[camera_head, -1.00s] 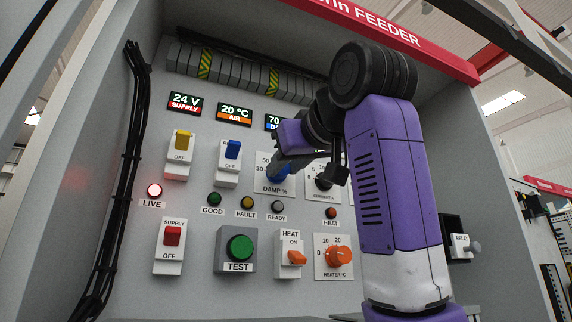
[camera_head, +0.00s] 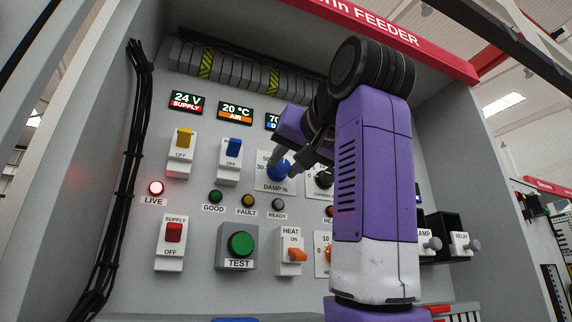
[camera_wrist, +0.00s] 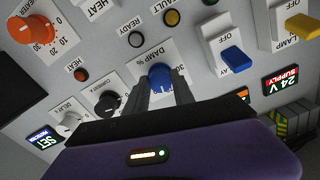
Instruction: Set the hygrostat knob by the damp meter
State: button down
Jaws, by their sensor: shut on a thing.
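The hygrostat knob (camera_head: 279,171) is blue and sits on a white plate marked DAMP %. My gripper (camera_head: 287,165) reaches it from the right, with its fingers at the knob. In the wrist view the blue knob (camera_wrist: 160,76) sits between the two dark fingertips (camera_wrist: 162,88), which are shut on it. The damp meter (camera_head: 272,122) is a small display above the knob. The knob's exact pointer position is hard to read.
A current knob (camera_head: 320,178) is close to the right, partly behind my arm. Yellow (camera_head: 181,140) and blue (camera_head: 233,149) switches are to the left. Ready lamp (camera_head: 278,205), heat switch (camera_head: 293,251) and green TEST button (camera_head: 240,244) lie below. Black cables run down the left wall.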

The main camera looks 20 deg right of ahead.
jog(key=shift+r+m, duration=0.1)
jog(key=shift+m, duration=0.7)
jog(key=c, duration=1.1)
grip_release()
jog(key=shift+o, duration=0.2)
jog(key=shift+s, duration=0.1)
jog(key=shift+s+b, duration=0.35)
jog(key=s+b, duration=0.2)
jog(key=s, duration=0.5)
jog(key=shift+b, duration=0.35)
